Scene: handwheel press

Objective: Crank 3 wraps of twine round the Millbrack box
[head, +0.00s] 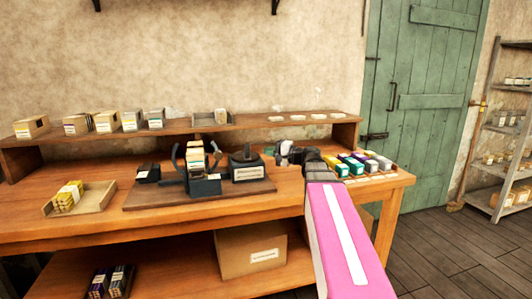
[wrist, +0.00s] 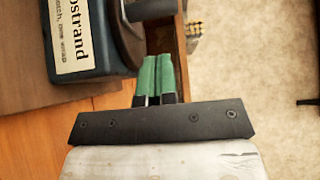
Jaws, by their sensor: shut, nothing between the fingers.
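My gripper (wrist: 160,76) has green fingertips pressed together with nothing between them. In the head view it is at the right end of the bench, partly hidden by my wrist. The dark twine machine (head: 247,168) stands on a wooden board, with a white label; in the wrist view its label (wrist: 75,35) reads "...pstrand" and "one wrap". A dark knob or handle (wrist: 150,8) shows just ahead of my fingertips, apart from them. A small pale box (head: 195,155) stands in the dark cradle (head: 205,187) left of the machine. Box names are too small to read, so I cannot tell which is Millbrack.
Several pale boxes (head: 104,122) stand on the raised shelf behind. A tray (head: 98,200) with yellow packs is at the left. Coloured boxes (head: 357,164) stand in a row at the right. A carton (head: 250,250) sits on the lower shelf. The bench front is clear.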

